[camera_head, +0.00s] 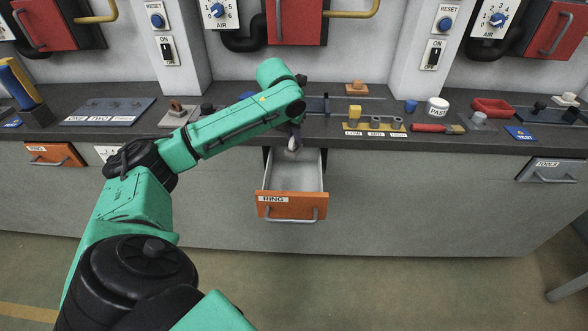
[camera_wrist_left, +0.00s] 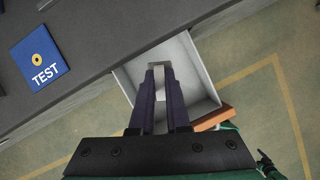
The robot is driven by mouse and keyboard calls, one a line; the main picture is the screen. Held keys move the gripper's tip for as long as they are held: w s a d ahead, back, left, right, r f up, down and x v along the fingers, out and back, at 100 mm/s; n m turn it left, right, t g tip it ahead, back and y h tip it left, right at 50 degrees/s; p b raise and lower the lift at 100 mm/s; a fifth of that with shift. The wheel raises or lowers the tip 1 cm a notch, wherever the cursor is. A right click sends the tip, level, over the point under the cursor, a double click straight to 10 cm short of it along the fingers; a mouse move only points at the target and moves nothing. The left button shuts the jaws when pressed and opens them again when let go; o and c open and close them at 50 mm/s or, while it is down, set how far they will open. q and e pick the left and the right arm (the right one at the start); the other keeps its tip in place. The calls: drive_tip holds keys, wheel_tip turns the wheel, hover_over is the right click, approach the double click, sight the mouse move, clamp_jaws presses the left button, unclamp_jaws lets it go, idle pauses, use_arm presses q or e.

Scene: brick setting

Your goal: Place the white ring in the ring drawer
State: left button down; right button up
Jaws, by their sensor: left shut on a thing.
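The ring drawer (camera_head: 291,207) stands pulled open below the worktop, with an orange front labelled RING and a pale interior. It also shows in the left wrist view (camera_wrist_left: 207,73). My left gripper (camera_head: 294,146) is over the back part of the open drawer, near the worktop edge. In the left wrist view its dark fingers (camera_wrist_left: 158,72) are shut on a small pale piece, which looks like the white ring (camera_wrist_left: 158,68). The ring's shape is mostly hidden by the fingers. My right gripper is not in view.
A blue TEST pad (camera_wrist_left: 40,59) lies near the edge. The floor before the drawer is clear.

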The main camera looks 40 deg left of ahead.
sight(286, 152)
use_arm(q)
wheel_tip(286, 152, down, 13)
drive_tip(key=shift+f+b, duration=0.2)
drive_tip(key=shift+b, duration=0.25)
drive_tip(key=c, duration=0.9)
unclamp_jaws()
drive_tip(key=shift+s+r, duration=0.1)
drive_tip(key=shift+r, duration=0.2)
drive_tip(key=p+v, duration=0.1)
drive_tip(key=v, duration=1)
drive_tip(key=shift+s+r, duration=0.15)
drive_tip(key=shift+r, duration=0.15)
